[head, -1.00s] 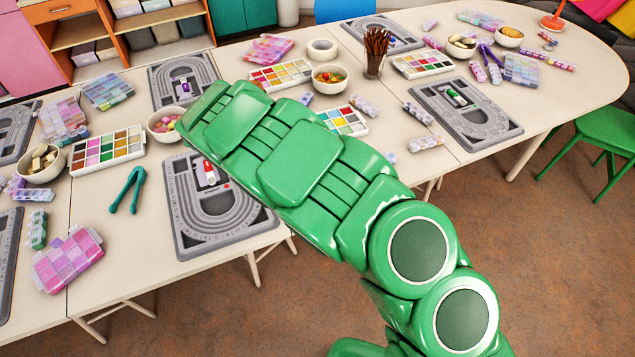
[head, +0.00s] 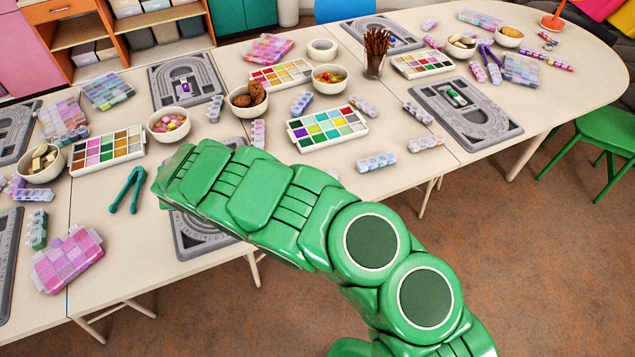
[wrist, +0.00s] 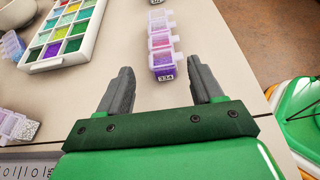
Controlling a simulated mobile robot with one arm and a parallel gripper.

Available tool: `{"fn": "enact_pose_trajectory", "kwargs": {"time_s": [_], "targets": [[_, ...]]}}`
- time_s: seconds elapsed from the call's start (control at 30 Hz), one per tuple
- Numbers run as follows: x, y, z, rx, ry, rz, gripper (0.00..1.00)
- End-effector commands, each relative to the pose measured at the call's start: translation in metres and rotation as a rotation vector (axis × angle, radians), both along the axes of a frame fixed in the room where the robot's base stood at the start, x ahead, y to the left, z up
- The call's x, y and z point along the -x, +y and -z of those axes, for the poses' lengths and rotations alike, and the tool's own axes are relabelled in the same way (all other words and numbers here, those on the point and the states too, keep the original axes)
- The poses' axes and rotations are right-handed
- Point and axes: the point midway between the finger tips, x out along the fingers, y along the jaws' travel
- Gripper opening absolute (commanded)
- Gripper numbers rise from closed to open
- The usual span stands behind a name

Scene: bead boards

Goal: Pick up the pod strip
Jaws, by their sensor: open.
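My gripper (wrist: 160,80) is open and empty. The strip lies ahead of it, lined up with the gap between the two grey fingers, its near end close to the level of the fingertips. In the head view my green arm hides the gripper and most of that area. Several other pod strips lie about, one pale blue and lilac (head: 376,161) right of the arm.
A colour palette tray (wrist: 62,32) lies left of the fingers; it also shows in the head view (head: 290,138). More strips (wrist: 15,126) lie at the left. A grey bead board (head: 190,245) is partly under my arm. The table edge is close on the right in the wrist view.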

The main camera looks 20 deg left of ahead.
Motion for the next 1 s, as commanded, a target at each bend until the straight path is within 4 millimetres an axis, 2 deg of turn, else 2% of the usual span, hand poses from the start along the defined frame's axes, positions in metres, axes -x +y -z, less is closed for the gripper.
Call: {"fn": "enact_pose_trajectory", "kwargs": {"time_s": [0.4, 0.7, 1.0], "targets": [[-0.025, -0.032, 0.021, 0.003, 0.001, 0.001, 0.66], [-0.029, -0.035, 0.022, 0.0, -0.001, -0.001, 0.64], [-0.029, -0.035, 0.022, 0.0, 0.0, -0.001, 0.19]]}}
